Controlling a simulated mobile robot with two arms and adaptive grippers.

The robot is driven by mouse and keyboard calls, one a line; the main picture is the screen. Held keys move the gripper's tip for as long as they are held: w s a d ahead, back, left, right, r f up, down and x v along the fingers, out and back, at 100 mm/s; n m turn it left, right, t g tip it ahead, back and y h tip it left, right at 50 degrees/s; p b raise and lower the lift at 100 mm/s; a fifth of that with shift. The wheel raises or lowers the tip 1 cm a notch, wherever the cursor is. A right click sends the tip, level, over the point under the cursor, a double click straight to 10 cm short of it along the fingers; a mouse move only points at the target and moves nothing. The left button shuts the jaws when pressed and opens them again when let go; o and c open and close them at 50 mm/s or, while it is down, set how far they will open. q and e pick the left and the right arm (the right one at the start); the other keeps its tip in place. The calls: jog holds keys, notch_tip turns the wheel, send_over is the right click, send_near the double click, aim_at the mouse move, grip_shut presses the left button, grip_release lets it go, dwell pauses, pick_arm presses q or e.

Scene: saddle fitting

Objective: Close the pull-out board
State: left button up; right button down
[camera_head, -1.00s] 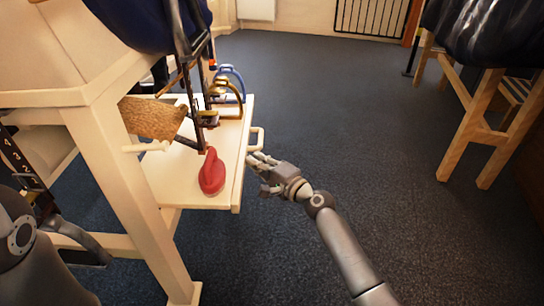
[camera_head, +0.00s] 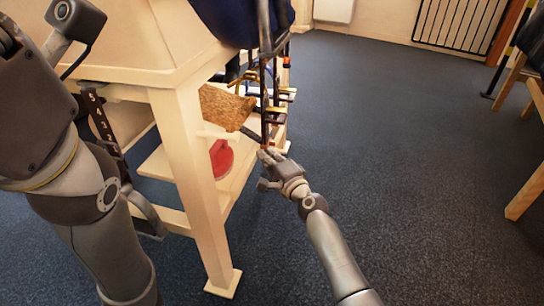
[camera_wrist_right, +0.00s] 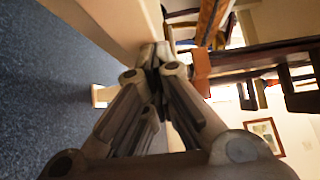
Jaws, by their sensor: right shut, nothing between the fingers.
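The cream pull-out board (camera_head: 239,174) sits within the wooden saddle stand (camera_head: 192,185), largely between its legs. A red object (camera_head: 221,159) lies on it, partly hidden by the front leg. My right gripper (camera_head: 268,157) is shut and empty at the board's outer side, by the hanging straps. Its fingers hide the board's handle, and I cannot tell whether they touch it. In the right wrist view the closed fingertips (camera_wrist_right: 157,52) are close to a cream wooden edge (camera_wrist_right: 112,22).
Dark straps with stirrups (camera_head: 268,95) hang beside the board. Dark carpet (camera_head: 390,170) is clear to the right. Another wooden stand (camera_head: 528,190) is at the right edge.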

jog(key=shift+a+r, duration=0.15)
jog(key=shift+a, duration=0.2)
jog(key=shift+s+d, duration=0.1)
